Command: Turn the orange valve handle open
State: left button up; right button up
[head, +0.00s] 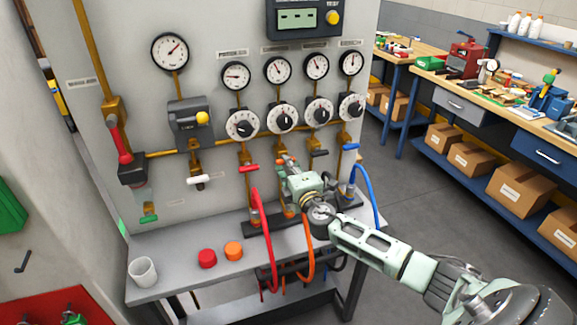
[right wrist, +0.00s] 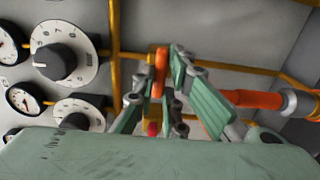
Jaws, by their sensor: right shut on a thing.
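The orange valve handle (right wrist: 161,62) shows in the right wrist view between the fingertips of my right gripper (right wrist: 167,72), on a yellow pipe. The gripper is shut on it. In the head view my right gripper (head: 285,163) reaches the pipework below the row of dials and covers most of the handle there. An orange hose (head: 308,245) hangs below the gripper, and its upper end (right wrist: 258,100) shows in the right wrist view. How far the handle is turned cannot be told. My left gripper is in neither view.
A red handle (head: 248,168) and a blue handle (head: 351,147) flank my gripper. A red hose (head: 265,235) and a blue hose (head: 368,190) hang nearby.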

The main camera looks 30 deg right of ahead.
jog(key=shift+n, duration=0.4)
grip_shut()
jog(key=n, duration=0.3)
jog(key=n+p, duration=0.1)
jog(key=n, duration=0.3)
jog(key=shift+n, duration=0.3)
jog(key=n+p, duration=0.1)
jog(key=n, duration=0.4)
jog(key=shift+n+p, duration=0.75)
jog(key=shift+n, duration=1.45)
jog(key=o, duration=0.7)
grip_release()
jog(key=shift+o, duration=0.2)
